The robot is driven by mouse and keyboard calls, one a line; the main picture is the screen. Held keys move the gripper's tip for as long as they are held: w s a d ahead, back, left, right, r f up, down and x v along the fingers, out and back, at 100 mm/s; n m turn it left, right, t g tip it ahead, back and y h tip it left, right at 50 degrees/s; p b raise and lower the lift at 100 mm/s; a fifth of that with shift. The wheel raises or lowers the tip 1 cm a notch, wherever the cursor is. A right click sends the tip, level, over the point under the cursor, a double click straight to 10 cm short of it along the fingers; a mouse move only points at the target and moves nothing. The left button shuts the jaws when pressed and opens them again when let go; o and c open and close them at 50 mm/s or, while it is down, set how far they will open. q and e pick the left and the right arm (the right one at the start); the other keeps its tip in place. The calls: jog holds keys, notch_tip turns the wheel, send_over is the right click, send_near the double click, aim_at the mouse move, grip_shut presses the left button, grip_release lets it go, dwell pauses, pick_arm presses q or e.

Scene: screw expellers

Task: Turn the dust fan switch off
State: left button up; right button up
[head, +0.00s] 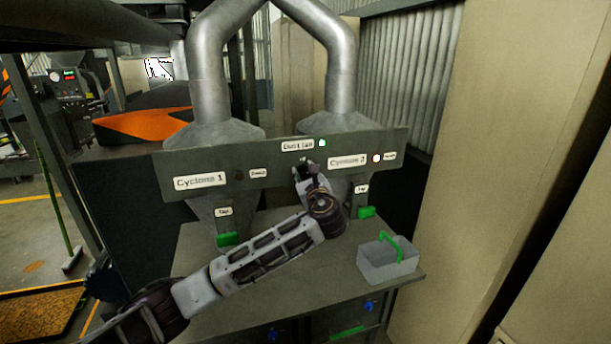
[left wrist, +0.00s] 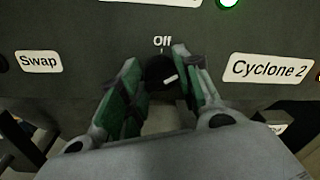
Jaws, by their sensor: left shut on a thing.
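The dust fan switch (left wrist: 158,71) is a dark round knob on the grey panel, between my left gripper's fingers in the left wrist view. Its white mark points to the right, away from the "Off" label (left wrist: 162,41) above it. My left gripper (head: 305,166) reaches up to the panel under the "Dust fan" label (head: 297,145) and is shut on the knob, with green-padded fingers (left wrist: 163,80) on both sides. A green light (head: 322,142) beside the label is lit; it also shows in the left wrist view (left wrist: 228,3). My right gripper is out of view.
The panel (head: 220,158) also bears the "Cyclone 1" label (head: 200,180) and "Cyclone 2" label (head: 347,162). Green tap handles (head: 227,239) hang below it. A grey box with a green handle (head: 388,262) stands on the cabinet top at right. A beige wall closes the right side.

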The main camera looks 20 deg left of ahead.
pick_arm(q)
jog(key=shift+f+n+b, duration=0.2)
jog(key=shift+n+b, duration=0.25)
jog(key=shift+n, duration=0.25)
jog(key=n+b, duration=0.2)
jog(key=n, duration=0.2)
jog(key=shift+f+b, duration=0.15)
jog(key=shift+b, duration=0.2)
jog(key=n+b, duration=0.3)
jog(key=n, duration=0.2)
jog(key=shift+n+y+b, duration=0.35)
jog(key=shift+n+y, duration=0.05)
jog(key=shift+n, duration=0.3)
jog(key=o, duration=1)
jog(key=shift+c, duration=0.2)
jog(key=shift+o, duration=0.4)
jog(key=shift+s, duration=0.1)
